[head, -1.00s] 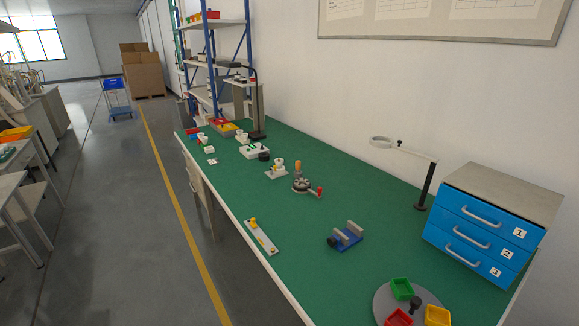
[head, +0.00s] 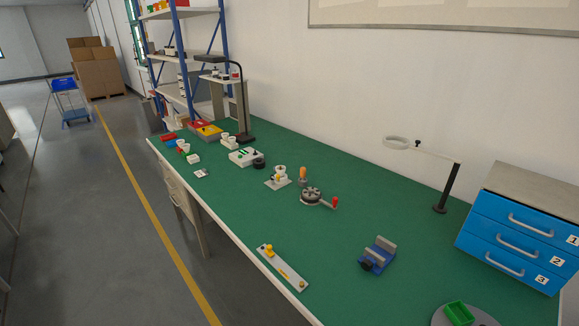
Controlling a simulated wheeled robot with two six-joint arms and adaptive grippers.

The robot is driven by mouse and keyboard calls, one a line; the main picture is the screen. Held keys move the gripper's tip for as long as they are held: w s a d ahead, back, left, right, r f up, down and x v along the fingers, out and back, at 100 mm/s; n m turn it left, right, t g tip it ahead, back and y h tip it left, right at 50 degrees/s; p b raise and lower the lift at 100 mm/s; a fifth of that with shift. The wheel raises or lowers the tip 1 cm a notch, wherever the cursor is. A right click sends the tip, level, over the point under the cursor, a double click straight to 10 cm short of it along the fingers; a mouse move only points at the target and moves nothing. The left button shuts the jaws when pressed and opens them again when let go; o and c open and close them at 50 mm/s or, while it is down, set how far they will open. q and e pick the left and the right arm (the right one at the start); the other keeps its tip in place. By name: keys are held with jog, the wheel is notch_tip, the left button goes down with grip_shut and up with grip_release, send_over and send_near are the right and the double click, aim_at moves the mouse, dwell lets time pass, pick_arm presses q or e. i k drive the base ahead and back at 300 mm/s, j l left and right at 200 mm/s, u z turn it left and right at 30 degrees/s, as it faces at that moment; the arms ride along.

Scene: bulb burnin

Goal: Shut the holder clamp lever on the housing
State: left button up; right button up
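On the green bench, a small white fixture (head: 279,176) on a pale plate stands near the middle, with a yellow part on it. Behind it is a white box-like unit (head: 246,156) with green marks, and a black round part (head: 259,163) beside it. I cannot tell which of these is the housing, and no clamp lever can be made out at this size. Neither of my grippers is in view.
A round dark device with a red-knobbed handle (head: 312,196), a blue vise (head: 377,255) and a metal strip with yellow parts (head: 283,268) lie on the bench (head: 220,205). A magnifier lamp (head: 446,187) and blue drawers (head: 518,236) stand right. Floor (head: 105,225) left of the bench is clear.

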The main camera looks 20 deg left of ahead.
aim_at(275, 179)
jog(key=i+j+z, duration=0.1)
jog(key=j, duration=1.15)
jog(key=i+j+z, duration=0.1)
jog(key=j, duration=1.1)
jog(key=i+j+z, duration=0.1)
jog(key=j, duration=1.15)
jog(key=i, duration=0.05)
